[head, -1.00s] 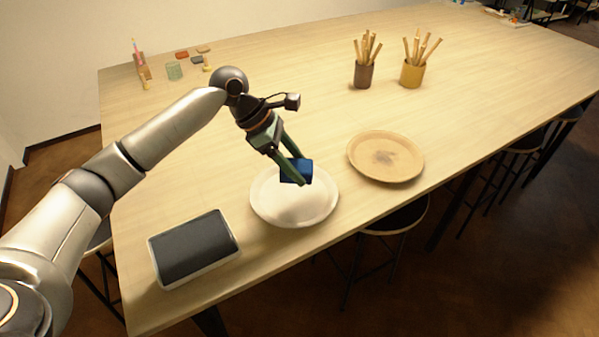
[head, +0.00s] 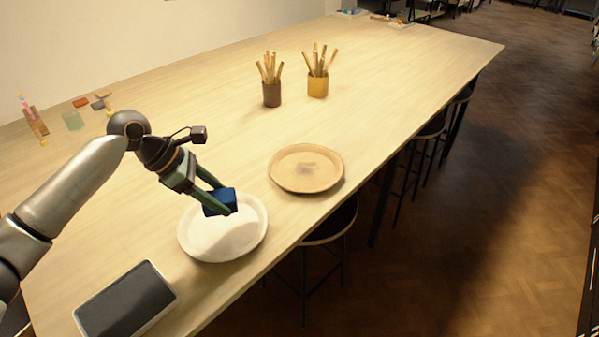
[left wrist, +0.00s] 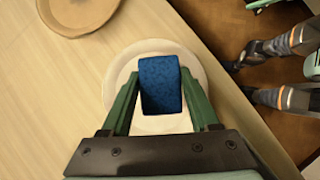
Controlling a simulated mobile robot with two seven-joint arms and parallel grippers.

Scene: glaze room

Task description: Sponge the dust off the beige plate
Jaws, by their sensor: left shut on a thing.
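The beige plate (head: 284,174) lies on the table, right of and beyond a white plate (head: 222,246). A greyish-brown dust patch shows in the middle of the beige plate. My left gripper (head: 217,201) is shut on a blue sponge (head: 220,202) over the white plate. In the left wrist view the sponge (left wrist: 160,84) sits between the two green fingers, with the white plate (left wrist: 118,75) behind it. I cannot tell whether the sponge touches that plate. The beige plate (left wrist: 80,14) is cut off at that view's upper left. My right gripper is not seen clearly in any view.
A dark-topped tablet-like slab (head: 125,302) lies near the front edge, left of the white plate. A brown cup (head: 271,95) and a yellow cup (head: 317,87) of sticks stand behind the beige plate. Stools (head: 333,225) stand along the table's right side.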

